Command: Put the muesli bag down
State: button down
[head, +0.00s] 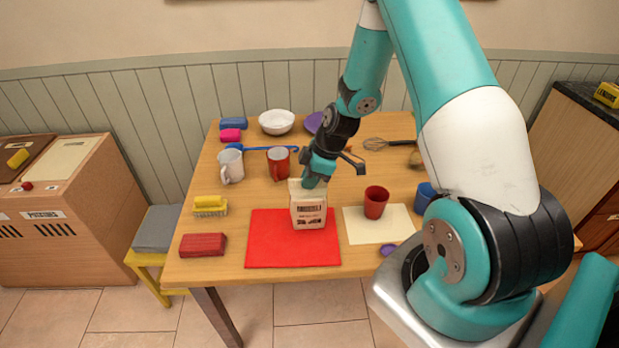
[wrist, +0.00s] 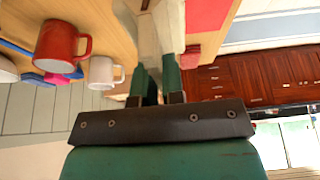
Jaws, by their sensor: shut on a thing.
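The muesli bag (head: 308,208) is a white bag with a dark label. It stands upright at the upper right part of the red mat (head: 268,253) on the wooden table. I cannot tell whether its base touches the mat. My gripper (head: 313,180) is above the bag and shut on its top. In the wrist view the green fingers of my gripper (wrist: 160,60) close around the pale bag (wrist: 160,25), which is partly cut off by the frame.
A red cup (head: 376,202) stands on a cream mat (head: 360,230) right of the bag. A red mug (head: 279,163) and a white mug (head: 230,166) stand behind it. A red block (head: 203,245) and a yellow brush (head: 209,205) lie left. The front of the red mat is clear.

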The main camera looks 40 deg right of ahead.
jog(key=c, duration=1.6)
grip_release()
jog(key=shift+f, duration=0.15)
jog(key=o, duration=0.4)
jog(key=a+b+v, duration=0.1)
jog(key=b+v, duration=0.2)
jog(key=v, duration=0.9)
jog(key=s+a+r+m+g, duration=0.1)
jog(key=s+a+r, duration=0.3)
jog(key=a, duration=0.3)
jog(key=s+a+r+m, duration=0.1)
jog(key=s+a+r, duration=0.3)
jog(key=a, duration=0.4)
jog(key=s+a+r+m+g, duration=0.1)
jog(key=s+a+r, duration=0.3)
jog(key=a, duration=0.3)
jog(key=shift+m+y, duration=0.3)
jog(key=shift+m, duration=0.3)
jog(key=s+a, duration=0.1)
jog(key=s, duration=0.1)
jog(key=s+a+r, duration=0.1)
jog(key=s, duration=0.2)
jog(key=s+a, duration=0.1)
jog(key=s, duration=0.2)
jog(key=shift+s+a+r, duration=0.1)
jog(key=shift+a+r, duration=0.1)
jog(key=shift+a, duration=0.05)
